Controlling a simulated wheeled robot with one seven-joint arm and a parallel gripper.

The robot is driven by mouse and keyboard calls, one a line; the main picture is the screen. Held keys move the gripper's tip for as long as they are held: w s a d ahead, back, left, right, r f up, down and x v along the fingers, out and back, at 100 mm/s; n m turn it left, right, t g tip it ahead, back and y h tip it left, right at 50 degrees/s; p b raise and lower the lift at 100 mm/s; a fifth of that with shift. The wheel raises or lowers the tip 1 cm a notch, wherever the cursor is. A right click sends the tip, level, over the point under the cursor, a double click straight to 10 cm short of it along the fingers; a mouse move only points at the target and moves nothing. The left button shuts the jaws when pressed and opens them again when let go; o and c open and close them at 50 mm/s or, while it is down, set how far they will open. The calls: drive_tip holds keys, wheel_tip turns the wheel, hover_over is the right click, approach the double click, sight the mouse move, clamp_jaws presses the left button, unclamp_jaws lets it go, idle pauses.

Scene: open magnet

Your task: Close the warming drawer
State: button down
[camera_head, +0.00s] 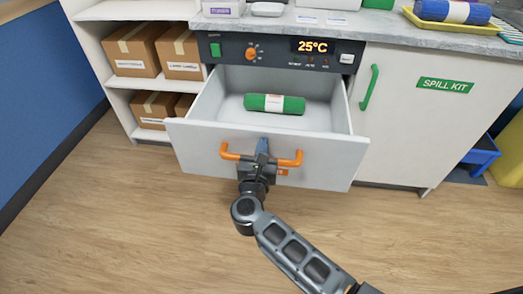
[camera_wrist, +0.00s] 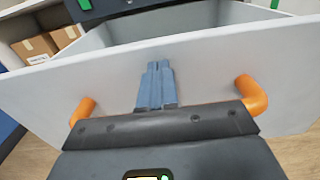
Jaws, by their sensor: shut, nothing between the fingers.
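The warming drawer (camera_head: 205,147) is pulled out below a dark control panel that reads 25°C. A green roll (camera_head: 274,104) with a pale label lies inside it. An orange handle (camera_head: 290,161) runs across the drawer front, and its two ends show in the wrist view (camera_wrist: 252,95). My gripper (camera_head: 262,146) is at the middle of the drawer front, between the handle's ends. Its blue fingers (camera_wrist: 157,85) are together and empty, close against the front panel. I cannot tell whether they touch it. The handle's middle is hidden behind my gripper.
Shelves with cardboard boxes (camera_head: 131,52) stand left of the drawer. A white cabinet door with a green handle (camera_head: 369,87) and a spill kit label (camera_head: 445,85) is on the right. The control panel (camera_head: 280,50) is above the drawer. The wooden floor in front is clear.

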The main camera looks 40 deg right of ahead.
drive_tip(key=b+x, duration=1.6)
drive_tip(key=x, duration=1.7)
drive_tip(key=shift+w+d+r, duration=0.25)
drive_tip(key=shift+d, duration=0.1)
